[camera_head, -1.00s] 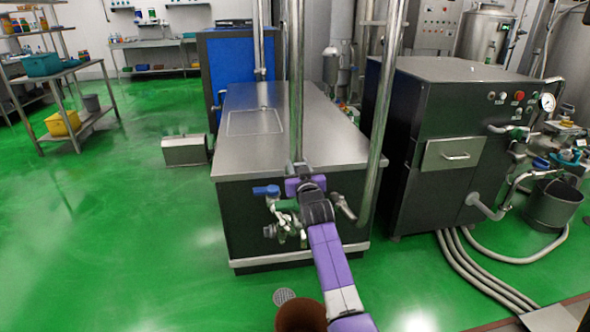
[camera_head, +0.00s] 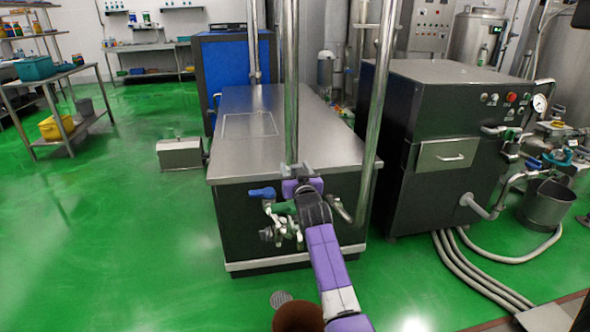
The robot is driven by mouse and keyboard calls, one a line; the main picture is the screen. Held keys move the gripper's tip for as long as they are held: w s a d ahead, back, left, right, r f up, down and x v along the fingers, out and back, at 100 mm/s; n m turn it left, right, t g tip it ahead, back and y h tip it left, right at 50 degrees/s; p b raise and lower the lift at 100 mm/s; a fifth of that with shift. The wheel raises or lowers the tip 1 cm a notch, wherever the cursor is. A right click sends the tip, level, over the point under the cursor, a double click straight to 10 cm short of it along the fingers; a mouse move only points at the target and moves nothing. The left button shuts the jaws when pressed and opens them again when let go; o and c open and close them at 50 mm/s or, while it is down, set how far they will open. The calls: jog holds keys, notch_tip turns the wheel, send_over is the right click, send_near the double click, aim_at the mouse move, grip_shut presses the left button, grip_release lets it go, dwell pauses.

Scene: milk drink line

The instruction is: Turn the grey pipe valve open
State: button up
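A cluster of pipe valves sits on the front face of the dark, steel-topped cabinet (camera_head: 245,225). It has a blue lever (camera_head: 262,193) at its left and a green one (camera_head: 283,208) below. A grey handle (camera_head: 341,210) sticks out right of my wrist; I cannot tell for sure that it is the grey pipe valve. My gripper (camera_head: 297,169), beyond its purple wrist, is in front of the cabinet's top edge by the upright steel pipe (camera_head: 291,90). Its grey fingers look spread, with no valve seen between them. My arm hides part of the valve cluster.
A second upright pipe (camera_head: 378,110) stands close on the right of my arm. A dark machine (camera_head: 440,150) with a gauge and hoses (camera_head: 460,262) on the floor is farther right. The green floor to the left is mostly clear, with a small steel box (camera_head: 180,154).

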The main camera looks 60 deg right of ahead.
jog(key=shift+s+a, duration=0.1)
jog(key=shift+a, duration=0.05)
jog(key=v, duration=0.7)
jog(key=shift+s+a, duration=0.15)
jog(key=shift+s, duration=0.05)
dwell(0.4)
jog(key=a+r+n+t, duration=0.2)
jog(key=a+r+t, duration=0.1)
jog(key=a+r, duration=0.25)
jog(key=s+a+f+n+t+y+p, duration=0.25)
jog(key=s+a+y, duration=0.2)
jog(key=a, duration=0.75)
jog(key=s+a+f+n+t+y+p, duration=0.15)
jog(key=s+a+n+y, duration=0.35)
jog(key=a, duration=0.6)
jog(key=s+a+g+y+p, duration=0.1)
jog(key=s+a+g+y, duration=0.1)
jog(key=s+a, duration=0.6)
jog(key=s+a+g+y+p, duration=0.1)
jog(key=s+a+y+p, duration=0.1)
jog(key=s+a, duration=0.7)
jog(key=s, duration=0.5)
jog(key=shift+a+n+g, duration=0.2)
jog(key=shift+n+g, duration=0.15)
jog(key=shift+g, duration=0.05)
